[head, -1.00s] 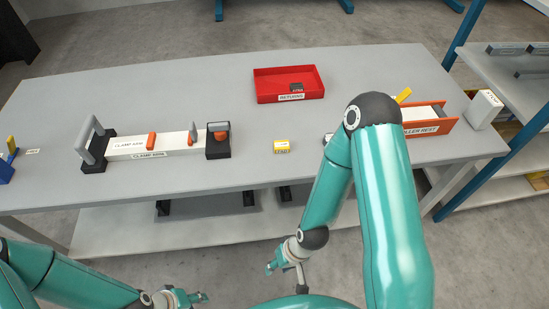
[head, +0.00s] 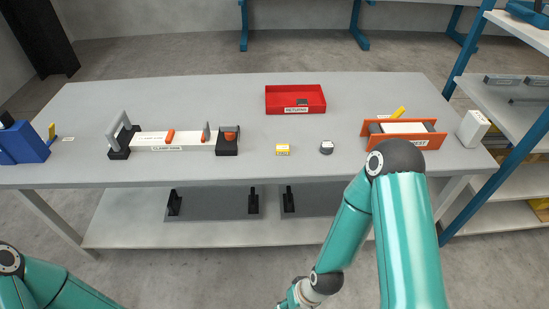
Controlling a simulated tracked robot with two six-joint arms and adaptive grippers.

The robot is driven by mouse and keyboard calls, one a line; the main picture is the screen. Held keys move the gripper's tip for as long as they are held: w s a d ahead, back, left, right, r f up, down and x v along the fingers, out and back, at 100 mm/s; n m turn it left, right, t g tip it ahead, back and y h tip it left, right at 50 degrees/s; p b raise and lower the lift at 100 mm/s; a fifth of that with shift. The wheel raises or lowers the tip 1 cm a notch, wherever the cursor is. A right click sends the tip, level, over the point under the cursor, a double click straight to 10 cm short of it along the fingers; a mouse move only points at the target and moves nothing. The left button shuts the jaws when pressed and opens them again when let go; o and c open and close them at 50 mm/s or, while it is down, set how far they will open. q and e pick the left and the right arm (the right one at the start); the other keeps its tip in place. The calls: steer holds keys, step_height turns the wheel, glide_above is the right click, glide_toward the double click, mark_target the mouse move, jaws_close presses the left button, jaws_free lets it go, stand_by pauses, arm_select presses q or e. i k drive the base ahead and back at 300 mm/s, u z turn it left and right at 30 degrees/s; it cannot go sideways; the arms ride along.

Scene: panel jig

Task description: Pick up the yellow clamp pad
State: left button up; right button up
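The yellow clamp pad (head: 282,150) is a small yellow block with a pale printed label. It lies flat on the grey table near the front edge, right of the long clamp fixture. My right arm's elbow rises over the table's front right edge, and its forearm drops to the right gripper (head: 287,302) at the bottom edge of the head view. That gripper is below and in front of the table, well apart from the pad, and its fingers are largely cut off. My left arm shows at the lower left, but its gripper is out of view.
A clamp fixture (head: 150,140) with orange blocks stands left of the pad. A dark round piece (head: 326,147) lies to its right. A red returns tray (head: 273,99) is behind. An orange roller rest (head: 432,138), white box (head: 473,128) and blue holder (head: 22,145) flank the table.

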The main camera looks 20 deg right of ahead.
mark_target(280, 149)
steer(key=z, duration=0.15)
steer(key=i, duration=0.9)
steer(key=u, duration=0.05)
